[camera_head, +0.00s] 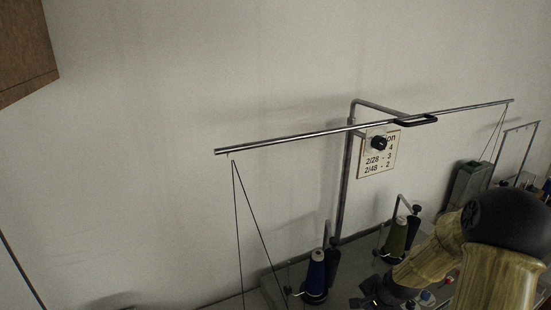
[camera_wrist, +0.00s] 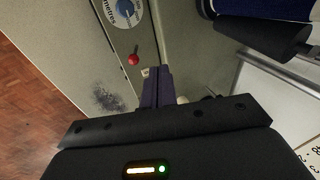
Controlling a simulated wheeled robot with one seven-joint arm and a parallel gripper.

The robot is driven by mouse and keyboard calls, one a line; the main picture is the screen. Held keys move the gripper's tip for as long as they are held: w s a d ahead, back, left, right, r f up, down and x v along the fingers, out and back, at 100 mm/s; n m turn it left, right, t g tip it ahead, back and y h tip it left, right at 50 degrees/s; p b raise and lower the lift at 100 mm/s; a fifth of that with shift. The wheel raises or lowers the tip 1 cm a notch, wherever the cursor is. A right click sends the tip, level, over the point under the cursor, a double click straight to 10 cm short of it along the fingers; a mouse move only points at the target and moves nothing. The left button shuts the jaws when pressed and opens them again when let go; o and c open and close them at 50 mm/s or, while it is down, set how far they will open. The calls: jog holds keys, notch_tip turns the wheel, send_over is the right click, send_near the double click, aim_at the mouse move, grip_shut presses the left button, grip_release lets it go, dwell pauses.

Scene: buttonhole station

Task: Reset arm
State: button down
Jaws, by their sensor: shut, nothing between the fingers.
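My gripper shows in the wrist view, where its dark fingers (camera_wrist: 157,80) are together with nothing between them. A red-tipped lever (camera_wrist: 133,59) and a round dial marked "metres" (camera_wrist: 130,12) are on the grey machine panel (camera_wrist: 85,50) just beyond and left of the fingers. In the head view my wooden-looking arm reaches in at the lower right, over the machine. The fingertips are not clear there.
A metal thread bar (camera_head: 290,136) on a post (camera_head: 344,180) spans above the machine, with threads hanging from it. A blue cone (camera_head: 315,275) and an olive cone (camera_head: 396,238) stand below. A number sign (camera_head: 377,160) hangs behind.

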jog(key=s+a+r+n+g, duration=0.1)
jog(key=s+a+r+n, duration=0.4)
jog(key=s, duration=0.3)
jog(key=s+a+r+n+g, duration=0.1)
jog(key=s+a+r+n, duration=0.4)
jog(key=s+r+n, duration=0.1)
jog(key=shift+s+a+r+n+h, duration=0.15)
jog(key=shift+s+a+n+h, duration=0.25)
jog(key=shift+s+n, duration=0.45)
